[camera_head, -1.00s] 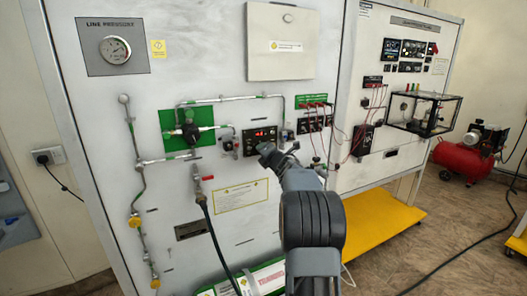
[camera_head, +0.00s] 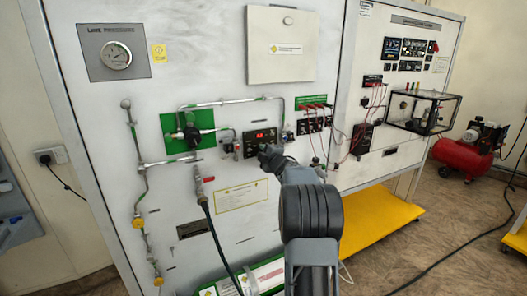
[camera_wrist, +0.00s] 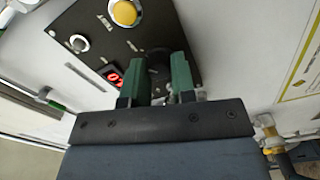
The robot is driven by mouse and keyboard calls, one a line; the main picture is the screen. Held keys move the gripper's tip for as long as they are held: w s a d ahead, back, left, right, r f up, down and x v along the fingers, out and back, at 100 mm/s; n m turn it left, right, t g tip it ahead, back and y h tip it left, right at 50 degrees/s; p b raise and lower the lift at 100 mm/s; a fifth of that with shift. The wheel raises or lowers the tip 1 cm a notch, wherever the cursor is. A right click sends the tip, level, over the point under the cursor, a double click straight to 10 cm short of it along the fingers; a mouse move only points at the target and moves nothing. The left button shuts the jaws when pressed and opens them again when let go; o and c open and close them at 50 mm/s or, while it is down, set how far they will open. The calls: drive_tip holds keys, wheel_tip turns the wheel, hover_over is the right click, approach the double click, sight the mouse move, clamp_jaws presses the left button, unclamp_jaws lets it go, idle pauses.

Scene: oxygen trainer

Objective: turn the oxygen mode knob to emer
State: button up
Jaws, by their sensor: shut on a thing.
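In the wrist view the panel (camera_wrist: 152,28) shows tilted. A dark round knob (camera_wrist: 158,60) on it sits between the green fingers of my gripper (camera_wrist: 161,72), partly hidden by them. My gripper is shut on this knob. The knob's pointer and mode labels cannot be read. In the head view my gripper (camera_head: 268,153) is at the lower right of the panel, and my arm hides the knob.
A black hose (camera_head: 212,235) hangs left of my arm. Red leads (camera_head: 345,135) hang to the right. A yellow base shelf (camera_head: 380,232) juts out below.

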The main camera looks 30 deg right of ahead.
drive_tip(key=shift+m, duration=0.5)
drive_tip(key=o, duration=0.9)
drive_tip(key=shift+s, duration=0.1)
drive_tip(key=s+b, duration=0.1)
drive_tip(key=s, duration=0.3)
drive_tip(key=s+a+b, duration=0.1)
drive_tip(key=s, duration=0.4)
drive_tip(key=s+a+b, duration=0.1)
drive_tip(key=s, duration=0.3)
drive_tip(key=shift+s, duration=0.25)
drive_tip(key=shift+d, duration=0.1)
